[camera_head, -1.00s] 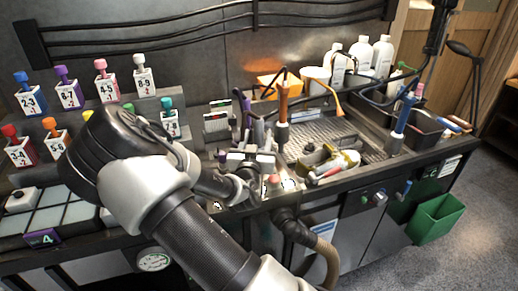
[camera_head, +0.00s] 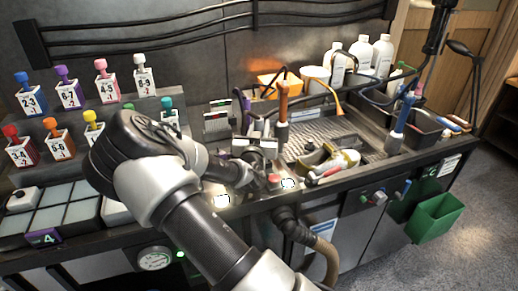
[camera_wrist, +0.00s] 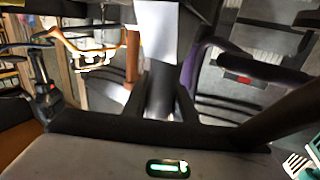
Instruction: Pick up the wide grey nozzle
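The likely wide grey nozzle is a dark grey cylinder (camera_wrist: 161,88) with a pale block above it, at the middle of the wrist view. The dark fingers of my gripper (camera_wrist: 160,108) stand on either side of it. I cannot tell whether they touch it. In the head view my gripper (camera_head: 258,150) is at the left end of the sink, left of the orange-handled nozzle (camera_head: 283,102). My arm and gripper hide most of the grey nozzle there.
A purple tube (camera_wrist: 194,66) stands close on the right in the wrist view and an orange one (camera_wrist: 132,58) on the left. Numbered bottles (camera_head: 68,92) stand at left.

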